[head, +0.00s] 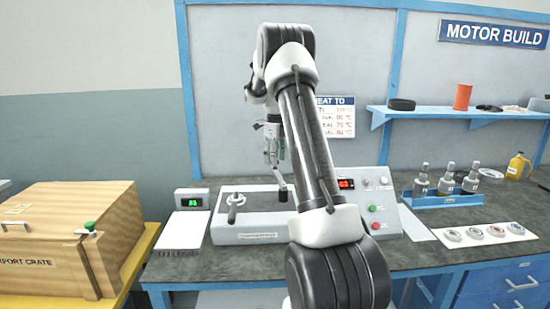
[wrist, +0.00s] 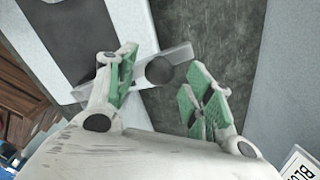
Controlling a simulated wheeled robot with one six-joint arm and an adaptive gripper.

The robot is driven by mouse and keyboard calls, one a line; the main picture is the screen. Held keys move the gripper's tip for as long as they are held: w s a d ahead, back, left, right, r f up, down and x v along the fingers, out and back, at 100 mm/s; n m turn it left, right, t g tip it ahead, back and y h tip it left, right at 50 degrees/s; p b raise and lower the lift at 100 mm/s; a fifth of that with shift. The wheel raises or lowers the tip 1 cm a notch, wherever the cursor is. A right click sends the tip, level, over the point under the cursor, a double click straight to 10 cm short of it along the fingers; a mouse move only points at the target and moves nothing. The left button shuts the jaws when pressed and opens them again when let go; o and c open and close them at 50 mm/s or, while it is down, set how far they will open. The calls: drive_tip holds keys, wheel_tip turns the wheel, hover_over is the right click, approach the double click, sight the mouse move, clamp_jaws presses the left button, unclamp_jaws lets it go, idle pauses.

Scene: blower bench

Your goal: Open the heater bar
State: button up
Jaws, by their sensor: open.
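The heater (head: 262,230) is a pale low box with a dark grey top on the bench, left of my arm in the head view. A grey bar (head: 280,183) stands above its right end, partly hidden by my arm. My gripper (head: 273,158) is above the bar's end, fingers downward. In the wrist view my gripper (wrist: 162,64) is open, its green pads on either side of the knob. Whether a pad touches it, I cannot tell.
A control panel (head: 372,200) with red display and buttons stands right. A small green display (head: 192,200) and a wooden crate (head: 70,235) are left. Bottles (head: 445,180) stand farther right.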

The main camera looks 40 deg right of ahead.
wheel_tip(320, 180, up, 12)
idle(0.4)
idle(0.4)
drive_tip(key=s+a+f+n, duration=0.4)
drive_tip(key=s+f+n, duration=0.15)
drive_tip(key=n, duration=0.85)
drive_tip(key=s+a+r+n+t, duration=0.2)
drive_tip(key=s+a+n, duration=0.6)
drive_tip(key=s, duration=0.7)
drive_tip(key=s+a+r+n+t, duration=0.2)
drive_tip(key=s+a+n, duration=0.6)
drive_tip(key=s+a, duration=0.4)
drive_tip(key=shift+s+a+r+n, duration=0.4)
drive_tip(key=shift+s+r, duration=0.25)
drive_tip(key=shift+s, duration=0.85)
